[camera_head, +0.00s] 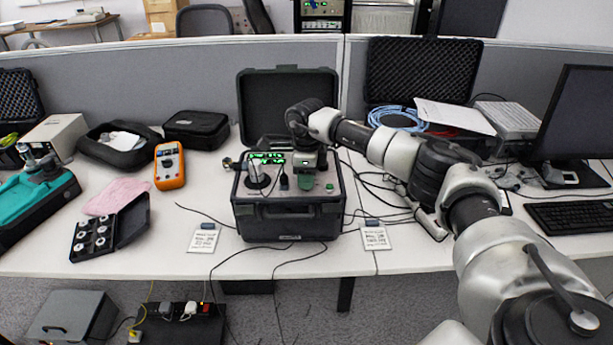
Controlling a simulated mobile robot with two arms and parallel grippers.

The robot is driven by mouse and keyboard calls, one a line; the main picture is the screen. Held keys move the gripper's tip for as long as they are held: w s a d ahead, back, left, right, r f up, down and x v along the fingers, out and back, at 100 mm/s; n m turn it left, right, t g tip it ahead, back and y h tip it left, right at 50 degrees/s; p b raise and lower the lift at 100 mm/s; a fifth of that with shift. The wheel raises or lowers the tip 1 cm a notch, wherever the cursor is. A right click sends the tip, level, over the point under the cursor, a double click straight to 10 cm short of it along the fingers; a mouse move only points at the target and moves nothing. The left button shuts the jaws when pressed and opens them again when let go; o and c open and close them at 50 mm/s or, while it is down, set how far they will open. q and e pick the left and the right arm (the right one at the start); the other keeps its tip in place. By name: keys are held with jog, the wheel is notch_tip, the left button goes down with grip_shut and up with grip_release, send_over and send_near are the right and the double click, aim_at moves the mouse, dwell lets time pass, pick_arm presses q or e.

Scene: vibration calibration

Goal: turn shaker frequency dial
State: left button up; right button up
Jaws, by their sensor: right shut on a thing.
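The portable shaker (287,219) is a black case standing open on the white desk, with its lid up behind it. Its top panel carries a lit green display (267,157), a round silver mount on the left and a green button (329,187) on the right. My right arm comes in from the right, and my right gripper (306,176) points down over the right part of the panel. It is shut on what looks like the frequency dial, which the gripper hides. My left gripper is not in view.
An orange multimeter (170,166), a pink cloth (116,196) and a black box of weights (97,236) lie left of the shaker. Cables run around the shaker. Cards (203,239) lie in front on both sides. A monitor (577,115) and keyboard (572,217) stand right.

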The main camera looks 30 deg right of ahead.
jog(key=shift+w+r, duration=0.1)
jog(key=shift+r, duration=0.05)
jog(key=o, duration=0.9)
notch_tip(320, 180, up, 11)
jog(key=shift+f+b, duration=0.2)
jog(key=shift+b, duration=0.35)
